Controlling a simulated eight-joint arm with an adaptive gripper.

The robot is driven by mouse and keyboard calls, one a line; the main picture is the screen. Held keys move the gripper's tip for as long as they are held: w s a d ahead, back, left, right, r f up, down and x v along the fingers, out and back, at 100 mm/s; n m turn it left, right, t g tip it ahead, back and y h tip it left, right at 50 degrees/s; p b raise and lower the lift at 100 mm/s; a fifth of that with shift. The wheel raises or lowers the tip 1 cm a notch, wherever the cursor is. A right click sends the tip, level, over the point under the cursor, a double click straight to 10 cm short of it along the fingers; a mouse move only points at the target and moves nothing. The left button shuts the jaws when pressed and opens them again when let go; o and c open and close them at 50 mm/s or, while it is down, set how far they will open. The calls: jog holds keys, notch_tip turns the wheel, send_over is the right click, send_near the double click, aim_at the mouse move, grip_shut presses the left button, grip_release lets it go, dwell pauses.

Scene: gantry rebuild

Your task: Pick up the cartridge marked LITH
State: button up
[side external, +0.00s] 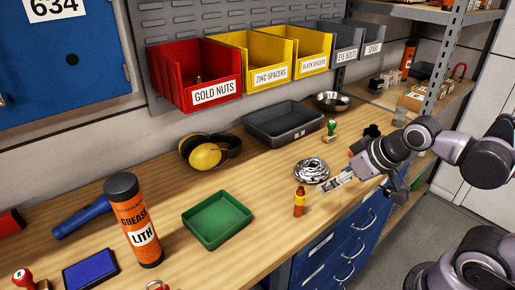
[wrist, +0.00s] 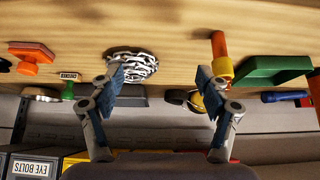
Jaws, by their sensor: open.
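The cartridge marked LITH (side external: 146,236) is an orange tube with a dark cap, a white LITH label and the word GREASE. It stands upright on the wooden bench (side external: 255,165) at the front left of the side view. An orange piece cut off by the right edge of the wrist view (wrist: 315,88) may be it; I cannot tell for sure. My gripper (side external: 335,183) is open and empty, far to the right of the cartridge, near the chain coil and the small orange bottle. Both fingers (wrist: 160,78) show apart in the wrist view.
Between them are a green tray (side external: 218,219) and a small orange bottle (side external: 299,202). A chain coil (side external: 312,171), yellow earmuffs (side external: 205,154) and a grey tray (side external: 284,125) lie behind. A blue ink pad (side external: 91,270) and blue-handled tool (side external: 84,216) lie near the cartridge.

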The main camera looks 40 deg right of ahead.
jog(key=w+a+r+n+g+y, duration=0.1)
jog(key=w+a+r+n, duration=0.1)
jog(key=w+a+r, duration=0.55)
notch_tip(320, 180, up, 11)
jog(key=n+g+y, duration=0.2)
jog(key=n+g, duration=0.1)
jog(key=n, duration=0.4)
send_over(115, 182)
jog(key=s+d, duration=0.2)
jog(key=shift+w+a+f, duration=0.1)
jog(key=shift+f, duration=0.1)
jog(key=x, duration=0.5)
jog(key=shift+a+f, duration=0.1)
jog(key=shift+f, duration=0.15)
jog(key=shift+s+d+x, duration=0.1)
jog(key=shift+d+x, duration=0.05)
jog(key=shift+x, duration=1.15)
jog(key=shift+s+d+x, duration=0.15)
jog(key=shift+x, duration=1.15)
jog(key=shift+f, duration=0.15)
grip_shut()
